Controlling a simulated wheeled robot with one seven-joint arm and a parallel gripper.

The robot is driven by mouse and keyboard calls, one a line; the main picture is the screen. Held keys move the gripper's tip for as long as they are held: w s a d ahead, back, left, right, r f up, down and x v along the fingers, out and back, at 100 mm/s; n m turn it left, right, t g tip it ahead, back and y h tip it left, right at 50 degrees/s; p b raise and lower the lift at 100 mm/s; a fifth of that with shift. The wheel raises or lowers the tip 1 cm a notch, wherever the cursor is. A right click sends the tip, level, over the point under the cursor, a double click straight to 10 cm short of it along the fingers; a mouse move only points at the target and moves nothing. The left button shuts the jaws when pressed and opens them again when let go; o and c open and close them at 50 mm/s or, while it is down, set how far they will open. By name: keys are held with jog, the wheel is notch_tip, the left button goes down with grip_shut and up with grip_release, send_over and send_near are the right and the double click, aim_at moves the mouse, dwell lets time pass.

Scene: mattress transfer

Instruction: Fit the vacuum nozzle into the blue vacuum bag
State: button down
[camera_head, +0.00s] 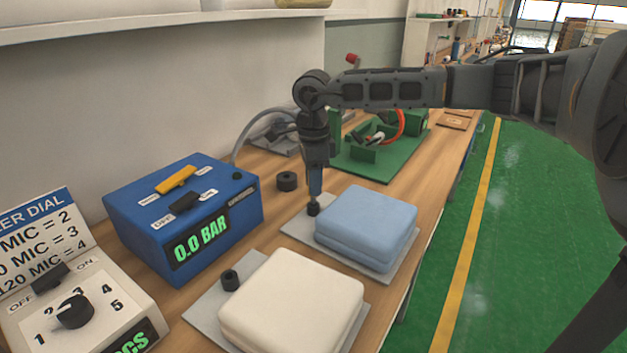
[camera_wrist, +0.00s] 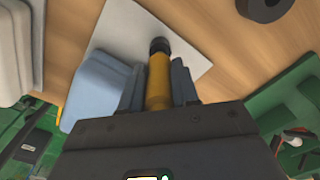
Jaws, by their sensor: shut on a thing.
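The blue vacuum bag (camera_head: 366,222) is a pale blue block on a grey sheet, with a black port (camera_head: 313,209) at its left corner. My gripper (camera_head: 315,188) points straight down over that port. In the wrist view my gripper (camera_wrist: 158,85) is shut on the yellow vacuum nozzle (camera_wrist: 158,72). The nozzle's far end meets a black round piece (camera_wrist: 160,45) over the grey sheet. I cannot tell whether the nozzle is seated in the port or only above it. The blue bag also shows in the wrist view (camera_wrist: 95,88), left of the nozzle.
A white bag (camera_head: 292,300) with its own black port (camera_head: 230,280) lies in front. A blue pump box (camera_head: 185,215) reading 0.0 BAR and a sealer dial panel (camera_head: 75,305) stand left. A black ring (camera_head: 287,181) lies behind. A green fixture (camera_head: 375,150) is farther back.

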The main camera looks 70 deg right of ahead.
jog(key=shift+f+b, duration=1.25)
jog(key=shift+f, duration=0.05)
dwell(0.6)
jog(key=c, duration=0.8)
grip_release()
jog(key=shift+o, duration=0.2)
jog(key=shift+r, duration=3.9)
